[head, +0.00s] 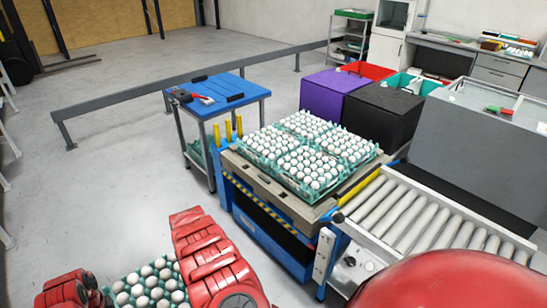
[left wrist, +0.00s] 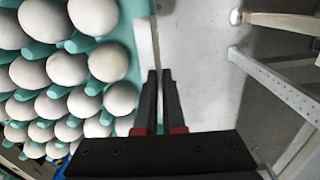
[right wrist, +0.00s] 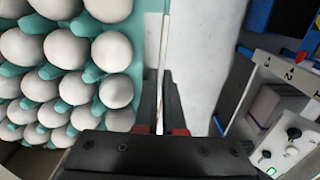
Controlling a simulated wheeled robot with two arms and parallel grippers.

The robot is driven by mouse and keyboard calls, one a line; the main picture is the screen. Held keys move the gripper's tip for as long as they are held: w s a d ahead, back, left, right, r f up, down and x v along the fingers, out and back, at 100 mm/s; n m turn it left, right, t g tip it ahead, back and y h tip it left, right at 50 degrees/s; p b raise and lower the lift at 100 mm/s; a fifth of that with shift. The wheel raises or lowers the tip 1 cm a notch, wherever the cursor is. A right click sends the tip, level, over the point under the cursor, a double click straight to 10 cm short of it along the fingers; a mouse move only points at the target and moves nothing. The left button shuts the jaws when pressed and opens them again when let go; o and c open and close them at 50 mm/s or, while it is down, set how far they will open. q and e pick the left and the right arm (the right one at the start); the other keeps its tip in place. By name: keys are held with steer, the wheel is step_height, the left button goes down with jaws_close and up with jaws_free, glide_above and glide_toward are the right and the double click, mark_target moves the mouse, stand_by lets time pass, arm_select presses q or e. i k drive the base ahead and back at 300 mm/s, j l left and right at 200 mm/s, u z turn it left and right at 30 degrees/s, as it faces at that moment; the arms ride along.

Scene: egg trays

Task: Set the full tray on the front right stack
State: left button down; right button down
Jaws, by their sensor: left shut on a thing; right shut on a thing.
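A full teal tray (head: 106,294) of white eggs is at the bottom of the head view, between my two red arms, partly cut off by the frame. In the left wrist view my left gripper (left wrist: 160,75) is shut at the edge of this tray (left wrist: 130,20). In the right wrist view my right gripper (right wrist: 161,76) is shut on the tray's opposite edge (right wrist: 150,25). Both fingertips are hidden in the head view. Four egg stacks stand close together on a pallet; the nearest one (head: 292,186) has eggs on top and a teal rim.
The pallet (head: 258,180) rests on a blue lift with a striped edge. A roller conveyor (head: 400,215) adjoins it on the right. A blue-topped cart (head: 225,90) stands behind left. Purple and black bins (head: 385,112) are behind. Open floor (head: 120,190) lies at left.

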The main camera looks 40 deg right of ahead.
mark_target(310, 163)
steer(key=i+u, duration=0.1)
steer(key=i, duration=0.85)
steer(key=i+l+u, duration=0.1)
steer(key=i, duration=0.85)
steer(key=i+l+u, duration=0.1)
steer(key=i+u, duration=0.2)
steer(key=i, duration=0.6)
steer(key=i+z, duration=0.15)
steer(key=z, duration=0.65)
steer(key=l+z, duration=0.1)
steer(key=z, duration=2.5)
steer(key=i, duration=0.9)
